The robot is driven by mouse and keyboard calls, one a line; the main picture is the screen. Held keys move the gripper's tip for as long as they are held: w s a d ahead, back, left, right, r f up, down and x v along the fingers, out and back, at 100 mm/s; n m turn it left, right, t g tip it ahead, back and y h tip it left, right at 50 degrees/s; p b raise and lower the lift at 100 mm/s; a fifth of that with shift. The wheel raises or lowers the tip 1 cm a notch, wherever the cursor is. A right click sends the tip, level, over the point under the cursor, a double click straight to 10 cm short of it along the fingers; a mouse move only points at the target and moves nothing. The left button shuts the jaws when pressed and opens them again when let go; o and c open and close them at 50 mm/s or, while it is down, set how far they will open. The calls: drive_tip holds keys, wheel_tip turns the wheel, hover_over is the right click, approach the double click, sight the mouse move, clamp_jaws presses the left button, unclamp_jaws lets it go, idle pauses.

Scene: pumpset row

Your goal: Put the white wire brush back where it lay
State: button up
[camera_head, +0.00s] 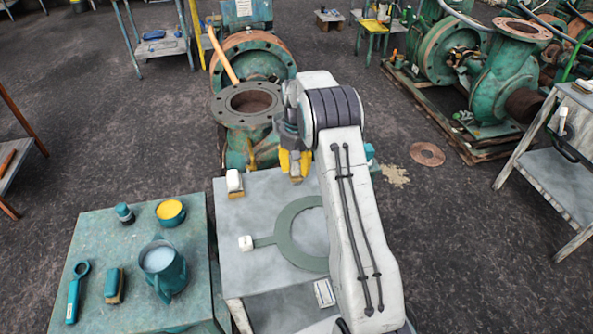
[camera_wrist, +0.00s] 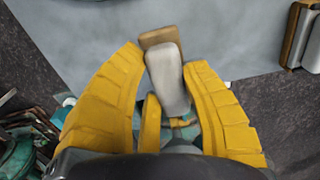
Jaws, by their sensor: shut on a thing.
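My gripper (camera_head: 293,165) has yellow fingers and is shut on a white wire brush. In the wrist view the brush's white back (camera_wrist: 168,78) sits between the fingers (camera_wrist: 170,95), with its tan bristle block (camera_wrist: 163,38) beyond the tips. In the head view the fingers mostly hide it, and only a tan bit shows below them. The gripper is over the far part of the grey table (camera_head: 235,279). I cannot tell whether the brush touches the tabletop. A similar white and tan brush (camera_head: 235,182) stands on the table left of the gripper; it also shows in the wrist view (camera_wrist: 300,35).
A grey-green ring with a handle (camera_head: 284,239), a white block (camera_head: 245,243) and a label card (camera_head: 324,293) lie on the grey table. The teal table (camera_head: 88,235) at left holds a mug (camera_head: 163,271), a yellow-filled cup (camera_head: 170,212) and a teal brush (camera_head: 114,284). A flanged pump (camera_head: 247,110) stands behind.

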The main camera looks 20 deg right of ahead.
drive_tip(key=shift+f, duration=1.05)
drive_tip(key=shift+f, duration=0.15)
drive_tip(key=o, duration=1.2)
